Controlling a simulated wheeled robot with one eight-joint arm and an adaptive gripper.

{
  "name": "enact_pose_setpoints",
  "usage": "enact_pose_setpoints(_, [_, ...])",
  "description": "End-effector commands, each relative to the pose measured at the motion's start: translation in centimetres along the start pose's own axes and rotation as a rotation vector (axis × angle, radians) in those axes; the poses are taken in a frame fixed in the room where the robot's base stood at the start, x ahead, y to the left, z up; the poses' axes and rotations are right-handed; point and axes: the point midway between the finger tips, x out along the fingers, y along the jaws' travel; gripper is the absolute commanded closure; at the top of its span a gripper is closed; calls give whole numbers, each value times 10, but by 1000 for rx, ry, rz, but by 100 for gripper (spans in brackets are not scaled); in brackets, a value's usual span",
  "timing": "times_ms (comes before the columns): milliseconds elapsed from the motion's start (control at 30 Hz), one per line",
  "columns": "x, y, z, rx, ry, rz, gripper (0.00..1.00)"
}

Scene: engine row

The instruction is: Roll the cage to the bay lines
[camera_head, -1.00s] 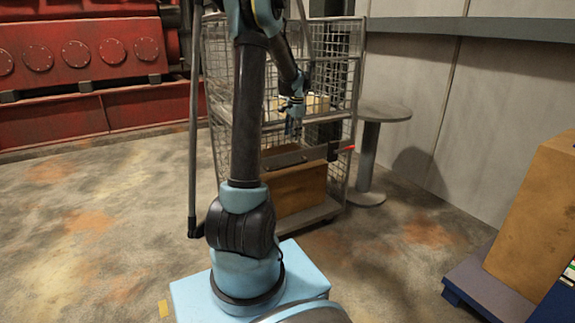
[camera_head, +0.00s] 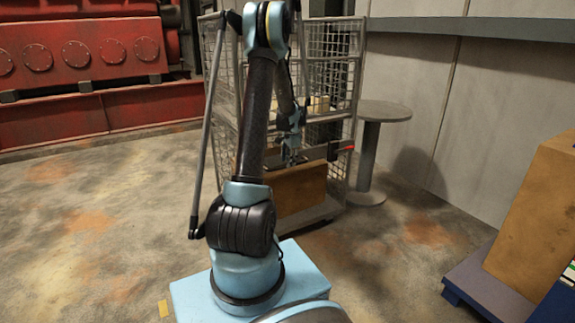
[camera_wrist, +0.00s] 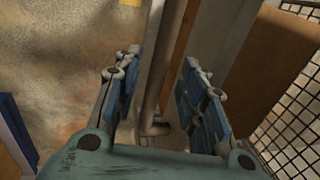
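The cage (camera_head: 343,67) is a grey wire-mesh roll cage standing upright on a low base, in front of me in the head view. A cardboard-brown box (camera_head: 300,188) sits in its lower part. My gripper (camera_head: 292,156) is low at the cage's front, by a crossbar with a red-tipped end (camera_head: 345,149). In the wrist view, my gripper (camera_wrist: 162,88) has its blue-padded fingers apart, with a grey bar (camera_wrist: 166,62) between them and gaps visible. My arm hides part of the cage. The bay lines cannot be made out clearly; a small yellow mark (camera_head: 163,308) is on the floor.
A round grey table (camera_head: 383,111) stands close to the cage's right, before a grey wall (camera_head: 490,110). A brown box (camera_head: 540,210) on a blue base (camera_head: 480,288) is at the right. Red machinery (camera_head: 90,60) is at the back left. The left floor is clear.

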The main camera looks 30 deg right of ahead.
Motion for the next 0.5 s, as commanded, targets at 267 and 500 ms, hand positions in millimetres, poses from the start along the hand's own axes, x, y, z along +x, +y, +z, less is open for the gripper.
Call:
enact_pose_setpoints(267, [19,0,0,0,0,0,62])
enact_pose_setpoints(500, [20,0,0,0,0,0,62])
